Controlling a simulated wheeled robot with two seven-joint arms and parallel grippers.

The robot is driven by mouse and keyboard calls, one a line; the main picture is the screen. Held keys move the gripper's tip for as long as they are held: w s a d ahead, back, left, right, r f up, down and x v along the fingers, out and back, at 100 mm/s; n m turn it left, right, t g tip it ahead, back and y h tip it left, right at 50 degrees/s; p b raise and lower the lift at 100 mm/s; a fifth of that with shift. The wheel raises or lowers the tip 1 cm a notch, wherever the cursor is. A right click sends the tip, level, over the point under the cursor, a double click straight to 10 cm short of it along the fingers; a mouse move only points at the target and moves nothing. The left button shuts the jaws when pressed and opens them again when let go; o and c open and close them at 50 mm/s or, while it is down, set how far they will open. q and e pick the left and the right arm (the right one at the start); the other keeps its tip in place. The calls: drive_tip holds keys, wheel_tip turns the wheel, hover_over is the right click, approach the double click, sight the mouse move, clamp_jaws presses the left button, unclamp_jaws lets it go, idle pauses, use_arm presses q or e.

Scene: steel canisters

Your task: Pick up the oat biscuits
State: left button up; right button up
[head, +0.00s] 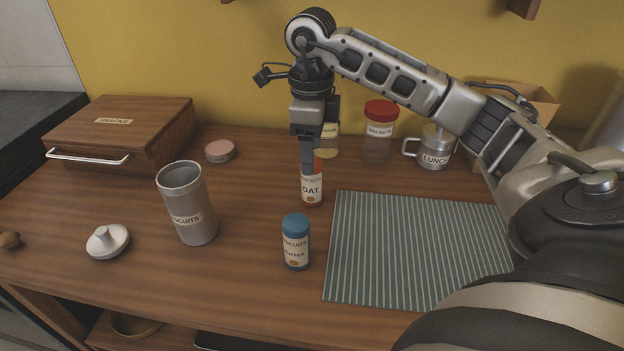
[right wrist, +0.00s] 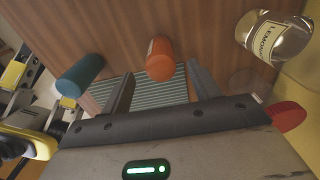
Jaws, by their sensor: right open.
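The oat biscuits tube (head: 312,188), with an orange lid and a label reading OAT, stands upright on the wooden counter just left of the striped mat. My right gripper (head: 312,158) points down over it, open, with a finger in front of the lid in the head view. In the right wrist view, the orange oat tube (right wrist: 160,58) shows between the tips of the two open fingers (right wrist: 160,72). I cannot tell how far down the fingers reach or whether they touch it. My left gripper is not in view.
A blue-lidded biscuits tube (head: 296,245) stands nearer the front. An open steel canister labelled BISCUITS (head: 188,205) and its lid (head: 107,241) are to the left. Behind are a lemonade jar (right wrist: 275,38), a red-lidded walnuts jar (head: 378,138) and a LUNCH mug (head: 433,150). The striped mat (head: 415,250) is bare.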

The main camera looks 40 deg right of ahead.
sight(312, 182)
wheel_tip(312, 182, down, 5)
drive_tip(key=shift+d+r+b, duration=0.1)
drive_tip(key=shift+r+b, duration=0.05)
drive_tip(key=shift+b, duration=0.2)
drive_tip(key=shift+f, duration=0.25)
drive_tip(key=c, duration=1.1)
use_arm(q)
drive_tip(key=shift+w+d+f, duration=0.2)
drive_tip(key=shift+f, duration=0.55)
use_arm(e)
drive_tip(key=shift+r, duration=0.15)
